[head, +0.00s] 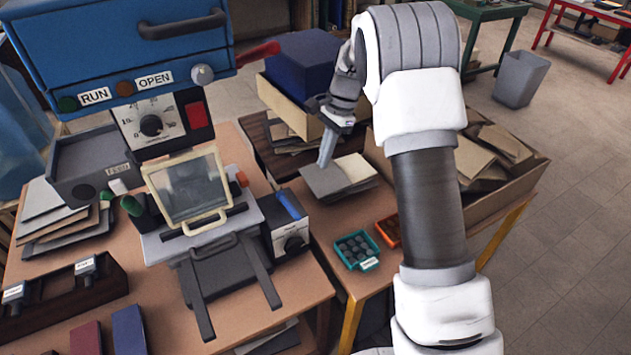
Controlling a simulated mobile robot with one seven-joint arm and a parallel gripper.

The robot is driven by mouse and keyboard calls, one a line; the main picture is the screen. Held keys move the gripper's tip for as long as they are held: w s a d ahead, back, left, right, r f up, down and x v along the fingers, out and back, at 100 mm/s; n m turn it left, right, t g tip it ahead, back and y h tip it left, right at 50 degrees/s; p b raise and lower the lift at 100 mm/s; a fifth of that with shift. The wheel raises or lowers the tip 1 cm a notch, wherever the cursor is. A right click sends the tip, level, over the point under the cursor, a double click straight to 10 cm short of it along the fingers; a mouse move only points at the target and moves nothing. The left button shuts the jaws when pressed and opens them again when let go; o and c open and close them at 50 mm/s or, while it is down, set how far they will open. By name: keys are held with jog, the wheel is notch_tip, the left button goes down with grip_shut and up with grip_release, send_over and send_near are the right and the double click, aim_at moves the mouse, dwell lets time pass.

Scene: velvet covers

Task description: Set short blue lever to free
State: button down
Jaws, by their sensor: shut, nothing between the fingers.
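My gripper (326,163) is shut and empty, pointing down. In the picture it is above and right of the lever, clearly apart from it, over the grey and tan covers (338,178) beside the press.
The blue press head (130,45) has RUN and OPEN labels, and a red lever (258,53) juts from its right. A clear framed guard (190,190) stands left of the blue lever. Teal (357,251) and orange (388,231) trays lie to its right.

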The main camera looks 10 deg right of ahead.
aim_at(289, 206)
jog(key=s+a+f, duration=0.1)
jog(key=f, duration=0.2)
jog(key=s+a+f, duration=0.1)
jog(key=a+f, duration=0.1)
jog(key=f, duration=0.1)
jog(key=a+f, duration=0.2)
jog(key=f, duration=0.2)
jog(key=shift+s+a, duration=0.25)
jog(key=shift+s, duration=0.15)
jog(key=shift+s+a+f, duration=0.15)
jog(key=shift+s+a, duration=0.05)
jog(key=shift+a, duration=0.2)
jog(key=shift+s+a, duration=0.45)
jog(key=shift+a, duration=0.15)
